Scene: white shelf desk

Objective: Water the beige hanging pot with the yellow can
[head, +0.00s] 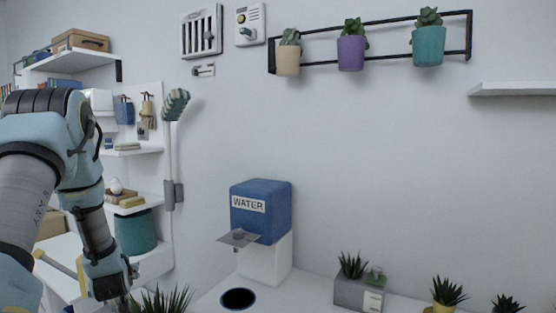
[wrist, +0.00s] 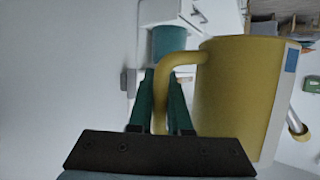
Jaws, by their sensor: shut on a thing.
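The beige hanging pot (head: 288,60) with a small plant hangs at the left end of a black wall rack, high on the wall in the head view. The yellow can (wrist: 228,95) fills the right of the wrist view. My gripper (wrist: 167,85) is shut on the can's curved handle, with its teal fingers on either side of it. In the head view my arm is at the left, pointing down, well below and left of the beige pot. There the can is mostly hidden or out of frame; my fingertips are not clear.
Purple (head: 351,53) and teal (head: 429,46) pots hang right of the beige one. A blue water dispenser (head: 262,211) stands on the white desk beside a dark round hole (head: 238,299). A grey planter (head: 358,293) stands right. The wall below the rack is clear.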

